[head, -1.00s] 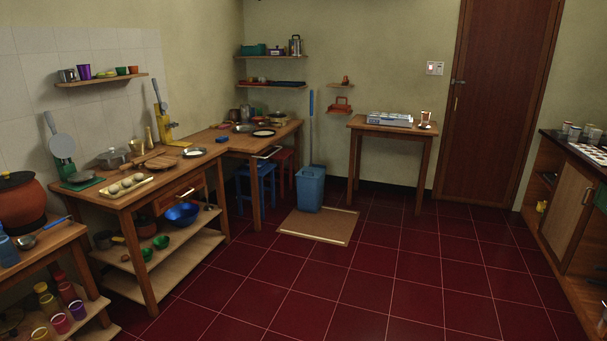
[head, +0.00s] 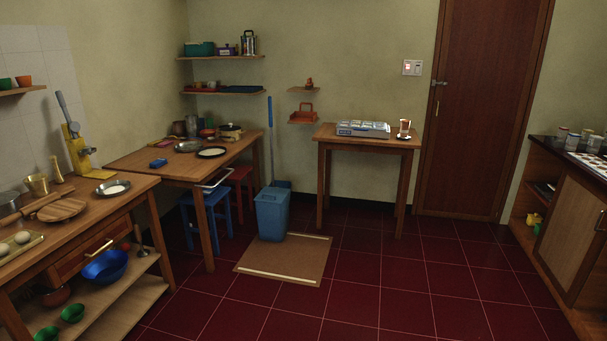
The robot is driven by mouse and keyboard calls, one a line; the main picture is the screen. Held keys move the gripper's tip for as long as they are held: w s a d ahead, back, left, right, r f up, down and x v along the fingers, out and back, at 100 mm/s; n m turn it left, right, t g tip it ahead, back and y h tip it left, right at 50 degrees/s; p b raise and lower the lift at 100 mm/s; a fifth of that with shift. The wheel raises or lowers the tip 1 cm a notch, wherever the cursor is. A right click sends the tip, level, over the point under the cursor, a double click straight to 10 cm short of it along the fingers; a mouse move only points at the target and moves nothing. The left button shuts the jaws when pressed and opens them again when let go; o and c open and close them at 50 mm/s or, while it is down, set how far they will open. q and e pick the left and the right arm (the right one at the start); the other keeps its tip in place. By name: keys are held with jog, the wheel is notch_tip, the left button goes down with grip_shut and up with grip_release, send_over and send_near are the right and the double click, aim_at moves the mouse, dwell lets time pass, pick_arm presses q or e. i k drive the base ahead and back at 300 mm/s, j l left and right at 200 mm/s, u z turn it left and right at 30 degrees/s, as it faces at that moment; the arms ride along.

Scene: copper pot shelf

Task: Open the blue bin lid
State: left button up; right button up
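The blue bin (head: 272,214) stands upright on the floor in the head view, left of the middle, at the back edge of a brown mat. A blue-handled pole (head: 271,140) rises behind it. The bin's top is small and dark from here, and I cannot tell how its lid sits. Neither of my grippers is in view.
A brown mat (head: 284,262) lies in front of the bin. A table with blue and red stools (head: 203,217) is at its left, a small wooden table (head: 363,136) at its right. Red tiled floor (head: 400,285) is clear ahead. A counter (head: 571,210) stands at far right.

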aim_at(273, 193)
jog(key=i+j, duration=0.1)
jog(key=i, duration=3.85)
jog(key=l+z, duration=0.05)
jog(key=l, duration=0.05)
